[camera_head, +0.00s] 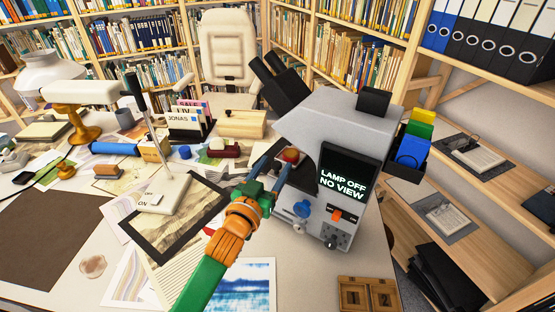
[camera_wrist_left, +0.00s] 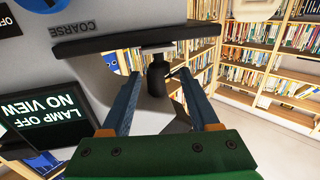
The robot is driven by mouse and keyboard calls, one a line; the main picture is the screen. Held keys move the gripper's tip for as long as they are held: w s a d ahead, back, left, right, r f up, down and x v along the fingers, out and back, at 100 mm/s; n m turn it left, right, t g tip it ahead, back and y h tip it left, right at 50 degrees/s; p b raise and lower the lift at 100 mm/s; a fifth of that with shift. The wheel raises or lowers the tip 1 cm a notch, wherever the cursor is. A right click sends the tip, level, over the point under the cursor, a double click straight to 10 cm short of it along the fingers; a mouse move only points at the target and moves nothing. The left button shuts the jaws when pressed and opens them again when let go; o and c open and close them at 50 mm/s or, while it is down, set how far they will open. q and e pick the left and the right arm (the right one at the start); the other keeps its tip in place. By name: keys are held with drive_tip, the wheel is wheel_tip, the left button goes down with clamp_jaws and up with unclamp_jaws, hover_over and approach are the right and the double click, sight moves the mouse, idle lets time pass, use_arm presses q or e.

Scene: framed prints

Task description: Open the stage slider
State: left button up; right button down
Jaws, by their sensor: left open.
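The grey microscope (camera_head: 340,128) stands on the desk at centre right, its screen (camera_head: 346,180) reading "LAMP OFF NO VIEW". In the left wrist view, a dark plate (camera_wrist_left: 120,38) crosses above the fingers (camera_wrist_left: 160,88). A black cylinder (camera_wrist_left: 158,76) under a metal piece shows between them; I cannot tell whether anything touches. No slider is clearly readable. My right gripper is not in view.
A blue knob (camera_head: 302,208) and an orange switch (camera_head: 335,214) are on the microscope's front. A wooden box (camera_head: 369,294) is in front. Bookshelves line the back.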

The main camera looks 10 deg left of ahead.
use_arm(q)
drive_tip(key=shift+w+d, duration=0.1)
drive_tip(key=shift+w, duration=0.3)
drive_tip(key=shift+w+d+f, duration=0.1)
drive_tip(key=shift+w+f, duration=0.15)
drive_tip(key=shift+w, duration=0.2)
drive_tip(key=shift+w+f, duration=0.2)
drive_tip(key=shift+w, duration=0.25)
drive_tip(key=shift+s+r, duration=0.15)
drive_tip(key=shift+s, duration=0.1)
drive_tip(key=c, duration=0.6)
clamp_jaws()
drive_tip(key=shift+r, duration=0.1)
